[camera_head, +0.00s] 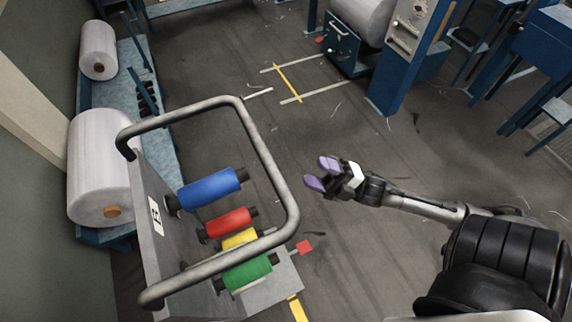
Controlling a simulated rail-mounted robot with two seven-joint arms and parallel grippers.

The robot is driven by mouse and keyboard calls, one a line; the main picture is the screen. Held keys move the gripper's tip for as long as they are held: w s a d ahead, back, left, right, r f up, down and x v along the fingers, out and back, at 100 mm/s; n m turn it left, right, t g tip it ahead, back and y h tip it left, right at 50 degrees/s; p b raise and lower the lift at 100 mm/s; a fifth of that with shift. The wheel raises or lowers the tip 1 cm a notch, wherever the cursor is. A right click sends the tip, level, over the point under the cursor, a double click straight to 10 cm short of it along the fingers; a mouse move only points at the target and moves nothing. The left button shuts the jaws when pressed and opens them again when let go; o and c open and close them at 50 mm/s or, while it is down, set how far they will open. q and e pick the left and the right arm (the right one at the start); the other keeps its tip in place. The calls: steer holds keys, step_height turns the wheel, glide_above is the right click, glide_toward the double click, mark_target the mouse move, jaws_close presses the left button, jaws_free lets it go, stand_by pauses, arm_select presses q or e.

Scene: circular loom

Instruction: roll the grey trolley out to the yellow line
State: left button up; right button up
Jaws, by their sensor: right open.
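The grey trolley (150,232) stands at the lower left, with a bent grey tube handle (262,150) at its top. It carries a blue spool (209,189), a red spool (229,221), a yellow spool (240,239) and a green spool (247,272). My right gripper (320,173) is open and empty, just right of the handle in the picture and apart from it. A yellow line (288,82) crosses white floor marks farther back. Another yellow strip (298,309) shows beside the trolley's base at the bottom edge. My left gripper is not in view.
A blue rack (140,62) with white rolls (99,165) stands along the left wall. A blue cart (343,48) bearing a white roll and a blue machine post (398,72) stand at the back. The grey floor between is mostly clear, with loose threads.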

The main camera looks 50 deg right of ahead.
mark_target(263, 150)
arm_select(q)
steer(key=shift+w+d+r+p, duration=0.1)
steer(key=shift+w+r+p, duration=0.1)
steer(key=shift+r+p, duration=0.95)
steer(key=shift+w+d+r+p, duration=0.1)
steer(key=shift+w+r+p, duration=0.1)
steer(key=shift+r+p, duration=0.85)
arm_select(e)
steer(key=shift+n, duration=0.3)
steer(key=shift+d+r+x, duration=0.1)
steer(key=shift+d+x, duration=0.05)
steer(key=shift+x, duration=3.5)
steer(key=shift+d+r+x, duration=0.1)
steer(key=shift+d+x, duration=0.1)
steer(key=shift+x, duration=3.45)
steer(key=shift+w, duration=0.1)
steer(key=c, duration=0.8)
jaws_close()
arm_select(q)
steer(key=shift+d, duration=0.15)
